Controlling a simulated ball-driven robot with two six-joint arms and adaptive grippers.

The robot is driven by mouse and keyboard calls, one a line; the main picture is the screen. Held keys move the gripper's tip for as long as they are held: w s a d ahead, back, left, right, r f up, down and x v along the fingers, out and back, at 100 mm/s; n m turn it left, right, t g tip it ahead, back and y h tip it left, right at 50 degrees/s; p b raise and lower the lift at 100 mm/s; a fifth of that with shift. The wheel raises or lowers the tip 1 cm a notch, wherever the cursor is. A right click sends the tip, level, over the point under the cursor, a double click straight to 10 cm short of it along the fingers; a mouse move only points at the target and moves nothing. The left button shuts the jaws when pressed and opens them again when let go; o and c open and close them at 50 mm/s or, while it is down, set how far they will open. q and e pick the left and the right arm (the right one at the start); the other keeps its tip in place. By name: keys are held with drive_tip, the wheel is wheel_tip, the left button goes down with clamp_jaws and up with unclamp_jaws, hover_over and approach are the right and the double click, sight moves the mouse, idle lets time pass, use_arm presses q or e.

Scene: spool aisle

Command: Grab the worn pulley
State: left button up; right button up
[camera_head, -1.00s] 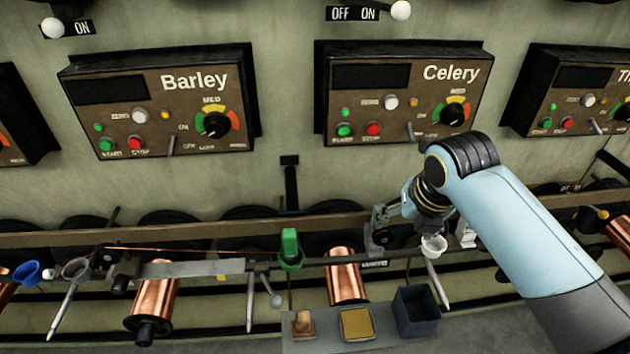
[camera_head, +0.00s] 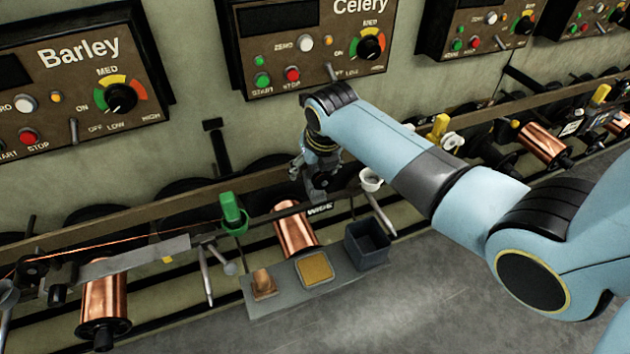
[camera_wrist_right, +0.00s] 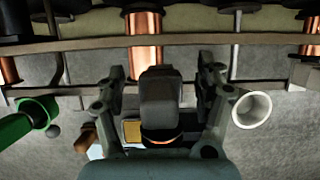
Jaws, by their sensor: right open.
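My right gripper (camera_head: 318,188) is at the rail under the Celery panel, just left of a white cup (camera_head: 371,180). In the right wrist view its two fingers (camera_wrist_right: 160,82) stand apart. A grey block with a rounded top (camera_wrist_right: 160,100) shows between them, with a copper-coloured band below it. I cannot tell whether this block belongs to the worn pulley or whether a finger touches it. No pulley is clearly seen; the gripper hides part of the rail in the head view. My left gripper is out of view.
A green holder (camera_head: 232,214) stands left of the gripper. A copper spool (camera_head: 295,228) hangs below the rail. In front, a grey shelf (camera_head: 270,306) bears a tan block, a yellow pad (camera_head: 314,269) and a dark open box (camera_head: 367,244). The grey floor at lower right is clear.

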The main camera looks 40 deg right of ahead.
drive_tip(key=shift+c, duration=0.4)
drive_tip(key=c, duration=1.3)
drive_tip(key=shift+r, duration=0.1)
